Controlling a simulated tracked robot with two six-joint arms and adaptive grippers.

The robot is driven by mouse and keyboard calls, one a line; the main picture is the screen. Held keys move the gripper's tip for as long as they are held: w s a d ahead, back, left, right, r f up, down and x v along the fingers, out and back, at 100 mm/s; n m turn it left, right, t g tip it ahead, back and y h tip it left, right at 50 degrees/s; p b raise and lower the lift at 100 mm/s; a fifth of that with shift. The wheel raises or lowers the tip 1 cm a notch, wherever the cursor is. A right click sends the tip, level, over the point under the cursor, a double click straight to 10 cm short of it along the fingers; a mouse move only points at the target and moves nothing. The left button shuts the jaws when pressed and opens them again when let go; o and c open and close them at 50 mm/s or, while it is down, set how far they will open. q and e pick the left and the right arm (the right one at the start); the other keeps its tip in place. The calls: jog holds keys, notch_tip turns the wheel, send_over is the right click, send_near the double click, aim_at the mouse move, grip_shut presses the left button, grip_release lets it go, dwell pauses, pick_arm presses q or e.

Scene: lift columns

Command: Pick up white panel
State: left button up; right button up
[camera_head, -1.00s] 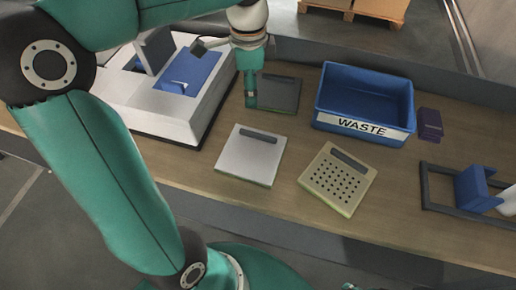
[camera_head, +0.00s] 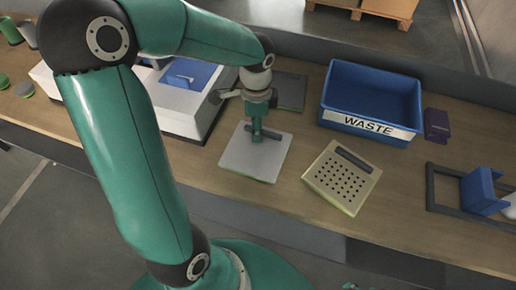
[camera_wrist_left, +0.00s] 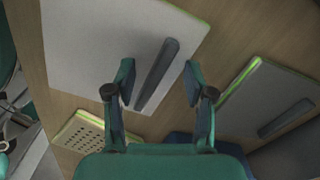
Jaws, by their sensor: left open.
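The white panel (camera_head: 246,159) lies flat on the bench, a pale square plate with a dark bar handle near its far edge. In the left wrist view the white panel (camera_wrist_left: 92,45) fills the upper left, and its dark handle (camera_wrist_left: 156,76) runs between my fingers. My left gripper (camera_head: 257,138) is over the handle, and in the wrist view the left gripper (camera_wrist_left: 158,84) is open with one finger on each side of it. Whether the fingers touch the handle cannot be told. My right gripper is not in view.
A beige perforated panel (camera_head: 341,181) lies right of the white one, and a dark grey panel (camera_head: 291,92) behind it. A blue WASTE bin (camera_head: 370,120) stands at the back right. A white machine with a blue top (camera_head: 181,73) is at left.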

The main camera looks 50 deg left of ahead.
pick_arm(q)
jog(key=shift+f, duration=0.3)
grip_shut()
dwell(0.3)
